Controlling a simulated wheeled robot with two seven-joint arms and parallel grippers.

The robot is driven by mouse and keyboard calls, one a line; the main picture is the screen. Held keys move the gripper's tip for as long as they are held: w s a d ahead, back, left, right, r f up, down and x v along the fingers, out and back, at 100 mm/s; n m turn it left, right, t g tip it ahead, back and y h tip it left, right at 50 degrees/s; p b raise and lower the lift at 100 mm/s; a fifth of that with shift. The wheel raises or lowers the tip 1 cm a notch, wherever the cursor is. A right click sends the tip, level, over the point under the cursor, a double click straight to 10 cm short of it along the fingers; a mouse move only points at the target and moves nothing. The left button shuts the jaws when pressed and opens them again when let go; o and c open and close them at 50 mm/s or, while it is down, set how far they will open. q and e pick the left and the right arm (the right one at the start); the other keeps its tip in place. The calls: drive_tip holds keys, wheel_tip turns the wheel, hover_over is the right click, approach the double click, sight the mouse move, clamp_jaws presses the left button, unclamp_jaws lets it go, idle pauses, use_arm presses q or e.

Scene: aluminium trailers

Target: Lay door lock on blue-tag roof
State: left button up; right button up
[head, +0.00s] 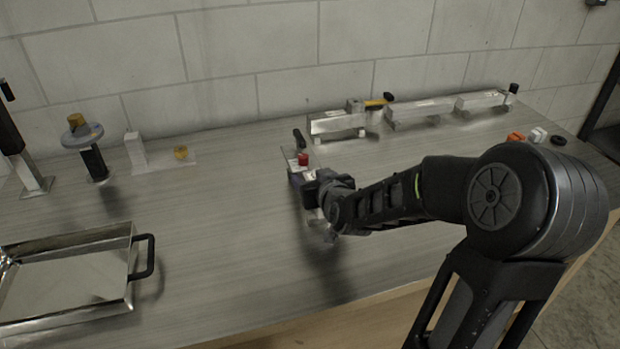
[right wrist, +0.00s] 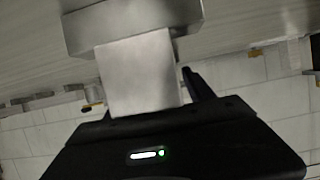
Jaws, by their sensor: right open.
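My right gripper (head: 310,192) is low over the middle of the table, beside a small item with a red block (head: 303,159) and a black upright part. In the right wrist view a pale square block (right wrist: 138,75) stands right in front of the gripper body, joined to or against a wider metal piece (right wrist: 133,22). One dark finger (right wrist: 198,86) shows beside the block; the jaws are open. I cannot tell for certain which item is the door lock, and I make out no clear blue tag on any roof. My left gripper is not in view.
Silver trailer-like boxes (head: 420,111) stand in a row along the back wall, one with a yellow-and-black handled tool (head: 376,102). A metal tray (head: 70,275) with a black handle is front left. Posts and a grey disc (head: 82,135) stand back left. The left-centre table is clear.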

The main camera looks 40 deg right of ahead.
drive_tip(key=shift+c, duration=0.5)
clamp_jaws()
idle(0.5)
drive_tip(key=shift+r, duration=0.1)
idle(0.4)
